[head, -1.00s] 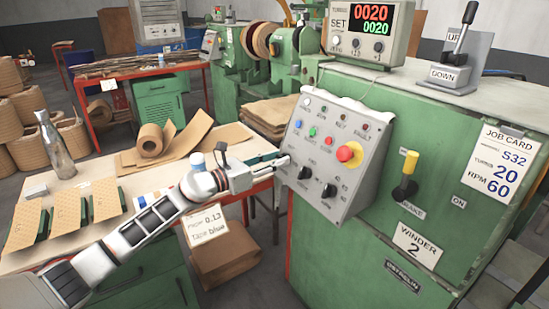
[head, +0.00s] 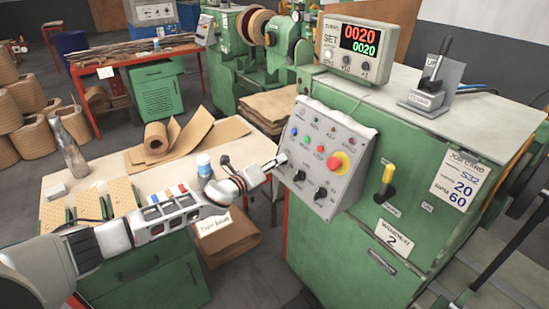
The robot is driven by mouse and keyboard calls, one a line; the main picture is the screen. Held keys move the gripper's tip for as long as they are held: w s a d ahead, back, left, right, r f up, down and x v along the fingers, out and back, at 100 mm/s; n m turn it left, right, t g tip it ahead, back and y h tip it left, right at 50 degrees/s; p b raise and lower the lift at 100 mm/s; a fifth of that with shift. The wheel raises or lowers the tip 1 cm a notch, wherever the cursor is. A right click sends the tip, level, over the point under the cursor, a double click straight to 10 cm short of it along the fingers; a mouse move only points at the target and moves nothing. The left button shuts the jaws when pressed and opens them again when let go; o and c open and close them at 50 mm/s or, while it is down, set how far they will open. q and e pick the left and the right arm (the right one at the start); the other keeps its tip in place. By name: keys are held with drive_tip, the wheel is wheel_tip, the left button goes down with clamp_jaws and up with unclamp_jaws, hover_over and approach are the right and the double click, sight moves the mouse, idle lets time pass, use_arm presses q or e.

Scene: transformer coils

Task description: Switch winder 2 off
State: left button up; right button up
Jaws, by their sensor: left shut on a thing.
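Winder 2 is the green machine (head: 345,230) on the right, with its name plate (head: 393,239) on the front. Its grey control panel (head: 310,200) slopes toward me. It carries blue, green and red buttons, a red mushroom button on a yellow base (head: 338,162), and two black rotary knobs, left (head: 299,176) and right (head: 320,193). A yellow-handled lever (head: 387,178) is to the right. My left gripper (head: 281,158) is at the panel's left edge, up and left of the left knob. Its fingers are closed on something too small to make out. My right gripper is not visible.
A counter display (head: 358,47) reading 0020 stands on the machine. A black UP/DOWN lever (head: 437,62) is behind. The bench (head: 105,183) at left holds a brown paper roll (head: 157,139), a bottle (head: 70,148) and a blue-capped container (head: 204,166).

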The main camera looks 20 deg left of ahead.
use_arm(q)
drive_tip(key=shift+r+n+g+y, duration=0.1)
drive_tip(key=shift+n+g+y, duration=0.45)
drive_tip(key=shift+n, duration=1.4)
drive_tip(key=shift+r+n+g+y, duration=0.1)
drive_tip(key=shift+n+g+y, duration=0.4)
drive_tip(key=shift+n, duration=1.45)
drive_tip(key=o, duration=1.1)
drive_tip(key=v, duration=1.2)
drive_tip(key=shift+d, duration=0.15)
